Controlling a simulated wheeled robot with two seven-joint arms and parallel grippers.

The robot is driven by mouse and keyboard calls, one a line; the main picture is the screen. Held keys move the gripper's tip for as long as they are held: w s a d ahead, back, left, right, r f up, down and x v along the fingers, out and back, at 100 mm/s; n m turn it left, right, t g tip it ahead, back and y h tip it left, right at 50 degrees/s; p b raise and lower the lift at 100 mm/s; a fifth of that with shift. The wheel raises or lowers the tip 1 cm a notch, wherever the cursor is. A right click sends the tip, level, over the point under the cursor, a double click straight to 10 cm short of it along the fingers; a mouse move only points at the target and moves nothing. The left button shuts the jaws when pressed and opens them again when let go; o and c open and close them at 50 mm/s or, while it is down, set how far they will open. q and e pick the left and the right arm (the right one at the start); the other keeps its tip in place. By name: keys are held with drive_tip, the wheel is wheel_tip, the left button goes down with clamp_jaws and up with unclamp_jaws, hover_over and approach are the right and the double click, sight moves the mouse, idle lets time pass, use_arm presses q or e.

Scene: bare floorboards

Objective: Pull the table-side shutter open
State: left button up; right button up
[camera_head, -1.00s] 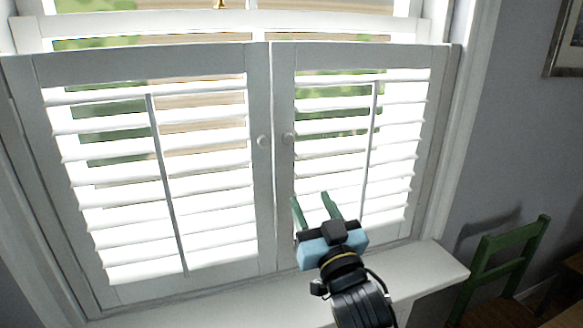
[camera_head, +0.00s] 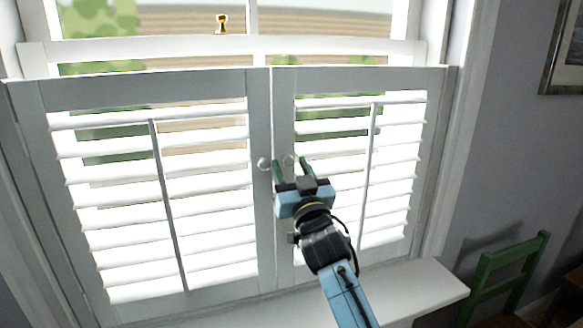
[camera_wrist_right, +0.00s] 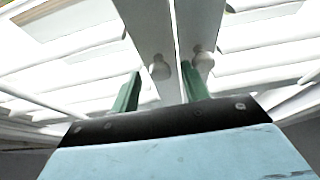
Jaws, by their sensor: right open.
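The right shutter panel (camera_head: 282,231), on the side of the green chair, is closed beside the left shutter panel (camera_head: 261,229). Each has a small round knob by the centre seam: the right knob (camera_head: 289,160) and the left knob (camera_head: 264,163). My right gripper (camera_head: 290,161) is open and empty, its green fingers raised toward the knobs. In the head view the right knob appears between the fingertips. In the right wrist view (camera_wrist_right: 160,83) the left knob (camera_wrist_right: 160,68) appears between the fingers, and the right knob (camera_wrist_right: 204,62) just beyond the right finger. Contact cannot be told. My left gripper is not in view.
A white sill (camera_head: 415,288) runs below the shutters. A green chair (camera_head: 507,270) stands at the lower right, with a brown surface at the edge. A framed picture (camera_head: 562,50) hangs on the right wall. A gold catch (camera_head: 222,24) sits above the panels.

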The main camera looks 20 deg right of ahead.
drive_tip(key=shift+w, duration=0.1)
clamp_jaws()
idle(0.4)
